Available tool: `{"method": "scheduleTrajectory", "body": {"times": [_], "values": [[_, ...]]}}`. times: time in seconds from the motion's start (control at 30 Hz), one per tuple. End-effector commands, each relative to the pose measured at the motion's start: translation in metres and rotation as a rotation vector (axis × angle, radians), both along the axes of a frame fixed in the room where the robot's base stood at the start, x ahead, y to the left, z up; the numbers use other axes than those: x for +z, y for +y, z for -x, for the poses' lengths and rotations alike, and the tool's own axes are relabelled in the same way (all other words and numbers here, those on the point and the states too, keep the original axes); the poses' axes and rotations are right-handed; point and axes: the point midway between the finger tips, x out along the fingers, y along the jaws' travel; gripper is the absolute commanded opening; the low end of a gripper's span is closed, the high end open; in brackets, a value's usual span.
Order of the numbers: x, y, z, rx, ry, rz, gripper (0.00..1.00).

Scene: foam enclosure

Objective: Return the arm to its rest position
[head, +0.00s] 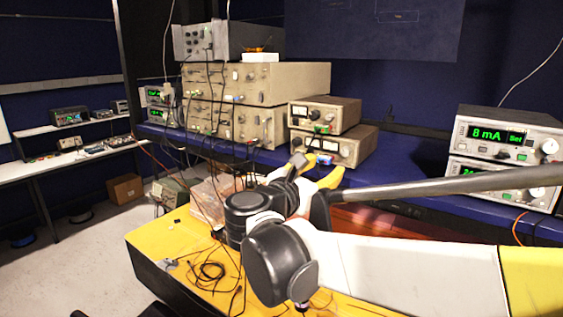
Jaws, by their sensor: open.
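My arm (400,270) reaches in from the right edge and across the picture over a yellow-topped table. Its white and black links fill the lower right. My gripper (318,170) is at the far end of the arm, with yellow fingers spread apart and nothing visible between them. It points toward the blue shelf in front of two small beige meter units. Part of the gripper is hidden behind the black wrist joints.
The yellow table (150,243) carries loose black cables (208,272) and a clear bin (215,190). Beige instruments (255,85) and small meter units (325,114) stand on the blue shelf. A power supply (500,135) reads 8 mA at right.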

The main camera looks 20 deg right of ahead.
Motion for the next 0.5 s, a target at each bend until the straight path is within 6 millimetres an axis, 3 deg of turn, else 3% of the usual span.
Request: {"method": "scheduleTrajectory", "body": {"times": [0.37,0.47,0.5], "values": [[-0.003,0.001,0.003,-0.001,-0.002,-0.008,0.44],[-0.029,-0.005,0.010,-0.005,-0.023,-0.085,0.44],[-0.048,-0.009,0.016,-0.009,-0.040,-0.146,0.44]]}}
